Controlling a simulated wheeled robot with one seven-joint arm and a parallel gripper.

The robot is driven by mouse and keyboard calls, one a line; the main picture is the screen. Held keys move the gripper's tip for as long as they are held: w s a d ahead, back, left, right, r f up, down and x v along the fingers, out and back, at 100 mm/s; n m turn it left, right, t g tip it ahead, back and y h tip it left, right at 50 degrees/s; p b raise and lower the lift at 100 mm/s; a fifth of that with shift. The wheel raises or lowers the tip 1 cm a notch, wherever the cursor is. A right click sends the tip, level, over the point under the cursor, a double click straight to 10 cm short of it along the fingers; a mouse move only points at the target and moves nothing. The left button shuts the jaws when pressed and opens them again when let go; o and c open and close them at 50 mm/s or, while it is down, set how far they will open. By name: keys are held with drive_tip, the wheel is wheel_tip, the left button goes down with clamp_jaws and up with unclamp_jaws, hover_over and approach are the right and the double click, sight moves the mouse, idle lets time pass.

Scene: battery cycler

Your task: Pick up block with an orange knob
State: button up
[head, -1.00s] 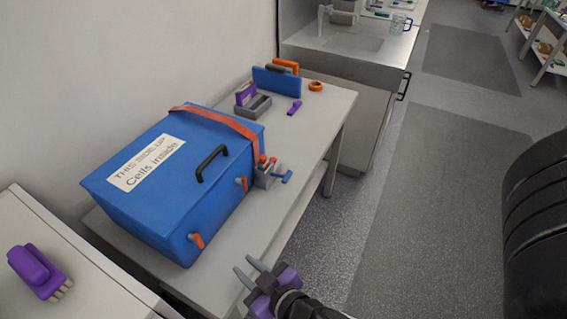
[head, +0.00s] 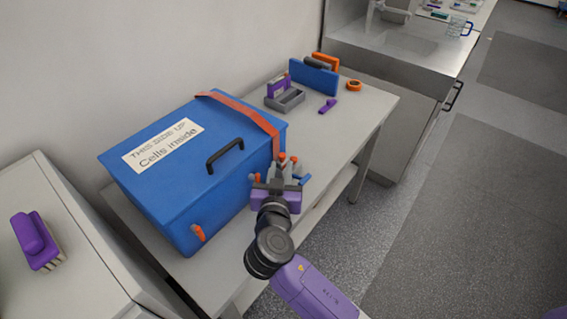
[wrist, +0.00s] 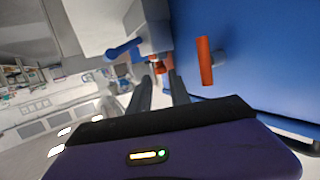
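A small grey block with orange knobs (head: 283,158) stands on the table against the front side of the blue box, with a blue lever on its side. My gripper (head: 273,172) is in front of the block and hides part of it in the head view. In the wrist view, my gripper's two fingers (wrist: 160,88) are apart with nothing between them. An orange knob (wrist: 160,66) and a blue lever (wrist: 123,50) show just beyond the fingertips. I cannot tell whether the fingers touch the block.
The blue box (head: 160,185) has a black handle, an orange strap and orange latches (head: 198,233); one latch (wrist: 205,60) is close to my fingers. A grey holder (head: 286,98), a purple piece (head: 328,105) and an orange ring (head: 354,86) stand farther back on the table (head: 345,120).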

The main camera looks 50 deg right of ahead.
sight(282, 157)
drive_tip(key=p+x, duration=0.1)
drive_tip(key=x, duration=0.3)
drive_tip(key=shift+r, duration=0.2)
drive_tip(key=shift+c, duration=0.4)
clamp_jaws()
